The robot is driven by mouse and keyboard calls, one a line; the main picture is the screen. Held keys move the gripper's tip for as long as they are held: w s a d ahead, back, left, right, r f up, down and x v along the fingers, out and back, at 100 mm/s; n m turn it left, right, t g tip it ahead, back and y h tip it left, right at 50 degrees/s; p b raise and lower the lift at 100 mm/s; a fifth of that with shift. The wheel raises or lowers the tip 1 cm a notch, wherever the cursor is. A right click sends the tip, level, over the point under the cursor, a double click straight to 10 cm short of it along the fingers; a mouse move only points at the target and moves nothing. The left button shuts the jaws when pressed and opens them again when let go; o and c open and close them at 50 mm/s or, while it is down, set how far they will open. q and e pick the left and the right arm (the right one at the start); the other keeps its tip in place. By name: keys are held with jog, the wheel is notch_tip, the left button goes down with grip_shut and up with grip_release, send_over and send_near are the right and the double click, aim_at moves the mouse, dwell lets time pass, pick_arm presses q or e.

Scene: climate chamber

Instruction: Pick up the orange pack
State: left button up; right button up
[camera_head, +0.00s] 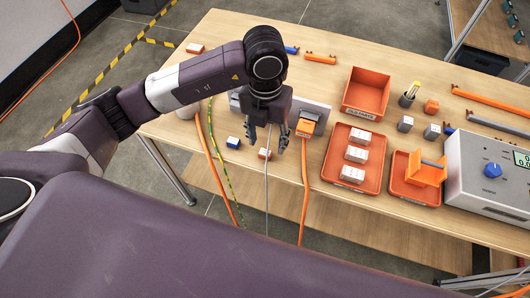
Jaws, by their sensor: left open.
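A small pack with orange sides and a pale top (264,154) lies on the wooden table near its front edge. My left gripper (266,143) points down over the table, just beyond this pack in the picture. Its two fingers are open, one on each side of the pack's line, with nothing seen between them. I cannot tell how high the fingertips are above the pack. A similar pack with a reddish side (195,48) lies at the far left corner. My right gripper is not in view.
A blue pack (232,142) sits left of the gripper. An orange connector (305,128) with a cable is close on the right. Cables hang over the front edge. Farther right are a tray of white packs (337,172), an orange bin (367,91) and a grey instrument (480,165).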

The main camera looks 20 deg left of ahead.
aim_at(264, 155)
pick_arm(q)
jog(key=shift+a+f, duration=0.3)
jog(key=shift+a, duration=0.1)
jog(key=f, duration=0.2)
jog(key=f+p, duration=0.1)
jog(key=f, duration=0.1)
jog(key=f+p, duration=0.1)
jog(key=f, duration=0.1)
jog(key=shift+w+a+f, duration=0.15)
jog(key=shift+w, duration=0.1)
jog(key=shift+f, duration=0.4)
jog(key=shift+c, duration=0.2)
jog(key=c, duration=0.9)
jog(key=shift+o, duration=0.2)
jog(key=shift+r, duration=0.1)
